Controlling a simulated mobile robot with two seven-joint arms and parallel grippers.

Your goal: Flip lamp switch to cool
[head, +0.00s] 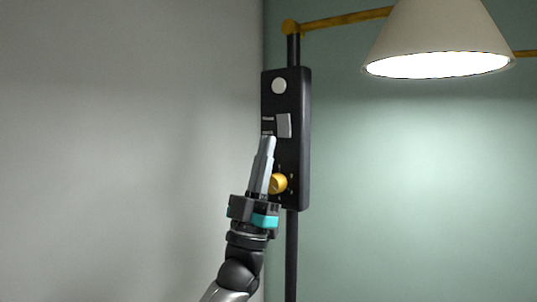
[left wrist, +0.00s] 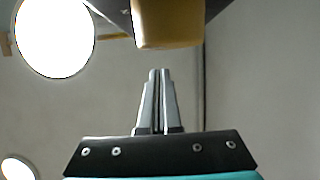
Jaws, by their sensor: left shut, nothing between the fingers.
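The lamp's black control box (head: 293,150) is fixed upright on a dark pole. It carries a light grey rocker switch (head: 284,125) with small labels to its left, too small to read. I cannot tell which way the rocker is tilted. My left gripper (head: 268,140) is shut and empty, pointing up, its tips just below and left of the switch. I cannot tell whether they touch the box. In the left wrist view the closed fingers (left wrist: 158,75) show below a yellow knob (left wrist: 168,22). My right gripper is not in view.
A round white button (head: 279,86) is above the switch, and the yellow knob (head: 278,183) is below it, close beside my fingers. The lit lampshade (head: 436,35) hangs at upper right from a yellow arm (head: 345,19). The space left of the box is clear.

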